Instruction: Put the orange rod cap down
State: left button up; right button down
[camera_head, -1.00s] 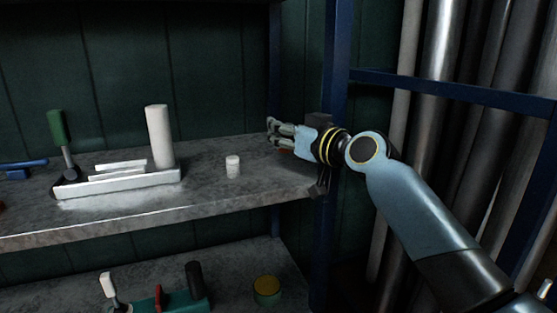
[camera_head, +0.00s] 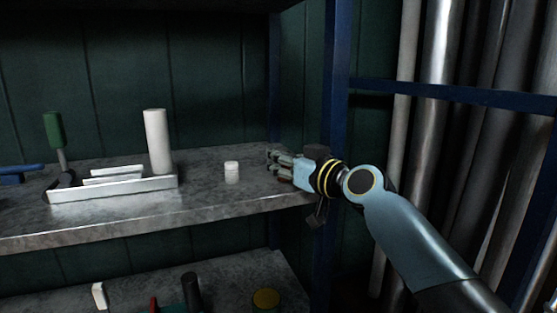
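My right gripper (camera_head: 272,162) is low over the right end of the upper shelf (camera_head: 200,208), close to the shelf top. Its fingers point left, towards a small white jar, and stay apart from it. A small reddish-brown patch shows by the lower fingers. I cannot tell whether it is the orange rod cap, and no clearly orange cap shows elsewhere. The fingers are small and dark, so I cannot tell whether they are open or shut. My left gripper is not in view.
The white jar (camera_head: 231,172) stands left of my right gripper. A pale tray (camera_head: 115,188) with a white cylinder (camera_head: 157,140) and a green-handled tool (camera_head: 54,130) is further left. A blue post (camera_head: 334,110) rises behind my wrist. A yellow lid (camera_head: 266,298) shows below.

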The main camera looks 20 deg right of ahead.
jog(key=shift+f, duration=0.15)
jog(key=c, duration=1.9)
grip_release()
jog(key=o, duration=0.5)
